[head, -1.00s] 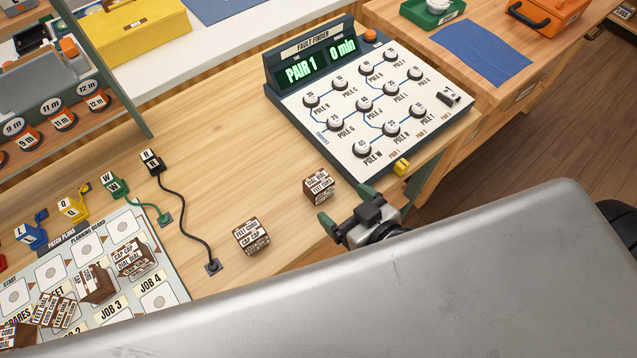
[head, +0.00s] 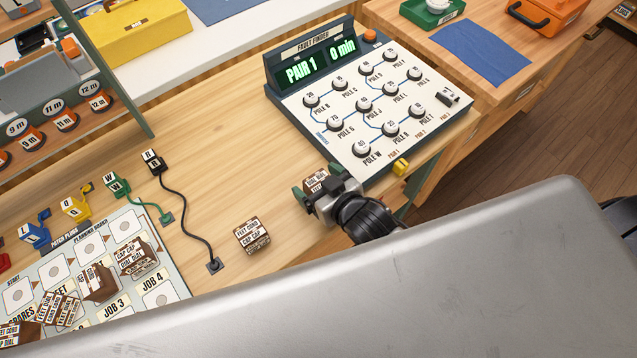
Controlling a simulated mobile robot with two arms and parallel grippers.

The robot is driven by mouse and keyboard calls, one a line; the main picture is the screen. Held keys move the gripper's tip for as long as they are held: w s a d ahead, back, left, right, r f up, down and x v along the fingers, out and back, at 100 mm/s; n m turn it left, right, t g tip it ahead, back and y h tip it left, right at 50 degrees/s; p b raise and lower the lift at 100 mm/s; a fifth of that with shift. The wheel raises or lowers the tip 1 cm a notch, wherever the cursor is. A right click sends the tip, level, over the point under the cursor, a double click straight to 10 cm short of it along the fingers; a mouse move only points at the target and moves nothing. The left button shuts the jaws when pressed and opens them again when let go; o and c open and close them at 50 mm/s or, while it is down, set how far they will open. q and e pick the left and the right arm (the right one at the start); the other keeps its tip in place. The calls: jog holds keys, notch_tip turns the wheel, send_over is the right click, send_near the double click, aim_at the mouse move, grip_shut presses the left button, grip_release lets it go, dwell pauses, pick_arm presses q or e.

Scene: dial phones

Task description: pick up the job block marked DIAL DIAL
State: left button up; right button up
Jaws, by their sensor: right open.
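The brown and white block marked DIAL DIAL (head: 315,183) sits on the wooden bench, just in front of the dial panel; much of it is hidden by my gripper. My right gripper (head: 318,185) is open, with its green-tipped fingers on either side of this block. Whether the fingers touch it I cannot tell. Another block, marked FEET CORD and CAP CAP (head: 252,235), stands to the left on the bench. A block showing CAP CAP and DIAL DIAL (head: 134,257) stands on the planning board (head: 182,288). My left gripper is not in view.
The fault finder panel (head: 365,110) with several dials stands just behind the gripper. Black and green corded plugs (head: 152,162) stand at the left. More blocks crowd the board at lower left.

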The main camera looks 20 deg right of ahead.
jog(key=shift+c, duration=0.4)
jog(key=c, duration=0.9)
jog(key=shift+c, duration=0.2)
